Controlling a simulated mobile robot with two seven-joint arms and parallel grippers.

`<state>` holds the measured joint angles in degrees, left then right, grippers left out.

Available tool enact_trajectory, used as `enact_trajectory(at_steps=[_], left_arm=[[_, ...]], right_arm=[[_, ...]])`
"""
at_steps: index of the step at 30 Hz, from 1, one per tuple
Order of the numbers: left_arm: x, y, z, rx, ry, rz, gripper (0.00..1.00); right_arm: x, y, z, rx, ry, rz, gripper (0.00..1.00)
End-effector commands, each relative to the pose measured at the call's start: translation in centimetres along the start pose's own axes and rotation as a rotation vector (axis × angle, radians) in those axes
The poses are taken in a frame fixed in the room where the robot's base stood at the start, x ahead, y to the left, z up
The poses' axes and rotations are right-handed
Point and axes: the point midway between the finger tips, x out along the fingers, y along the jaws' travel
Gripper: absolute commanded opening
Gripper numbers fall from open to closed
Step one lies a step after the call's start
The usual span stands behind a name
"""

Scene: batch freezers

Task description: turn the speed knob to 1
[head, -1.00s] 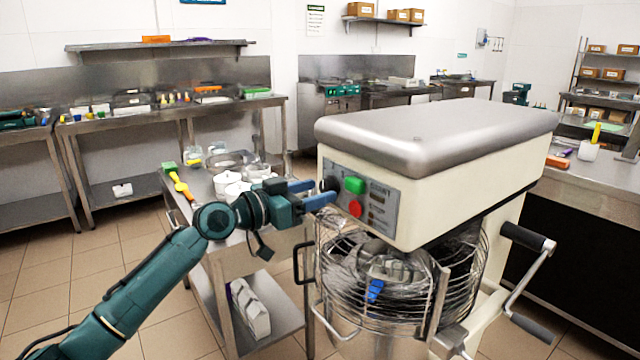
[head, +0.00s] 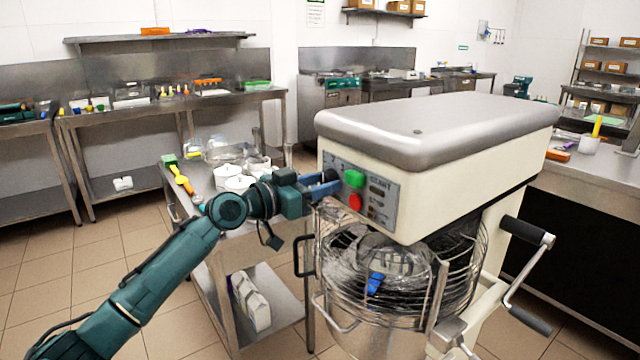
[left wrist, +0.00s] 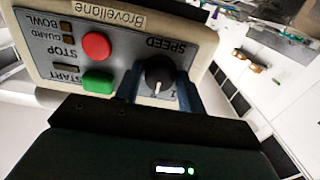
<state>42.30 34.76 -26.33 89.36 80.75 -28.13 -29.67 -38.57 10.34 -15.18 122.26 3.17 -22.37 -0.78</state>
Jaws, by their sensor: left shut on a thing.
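The speed knob (left wrist: 158,75) is round and black, at the end of the control panel (left wrist: 60,50) under the word SPEED in the left wrist view, which is upside down. Its white pointer mark aims down in that picture, a little left of the printed 1. My left gripper (head: 326,186) is at the left end of the panel in the head view and hides most of the knob there. In the left wrist view its blue fingers (left wrist: 158,88) stand on either side of the knob, shut on it. My right gripper is in neither view.
A green START button (head: 354,179) and a red STOP button (head: 355,202) sit close beside the knob. Below the mixer head (head: 440,130) is a wire bowl guard (head: 340,262). A steel cart (head: 205,190) with white containers stands under my left arm.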

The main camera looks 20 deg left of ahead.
Motion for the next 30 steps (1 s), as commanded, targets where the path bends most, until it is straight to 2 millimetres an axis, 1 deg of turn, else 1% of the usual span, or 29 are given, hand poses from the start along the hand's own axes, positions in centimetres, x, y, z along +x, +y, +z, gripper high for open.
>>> enact_trajectory(at_steps=[5, 11, 25, 30], left_arm=[[0.0, 0.0, 0.0, -0.016, 0.0, -0.001, 0.16], [0.0, 0.0, -0.1, -0.095, 0.0, 0.0, 0.16], [0.0, 0.1, -0.2, -0.475, 0.0, -0.001, 0.16], [0.0, 0.1, -0.2, -0.603, 0.0, -0.001, 0.16]], right_arm=[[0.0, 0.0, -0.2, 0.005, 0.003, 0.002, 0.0], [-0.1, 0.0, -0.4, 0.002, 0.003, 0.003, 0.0], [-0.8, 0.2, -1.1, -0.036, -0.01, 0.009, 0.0], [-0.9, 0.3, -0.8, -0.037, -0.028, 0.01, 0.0]])
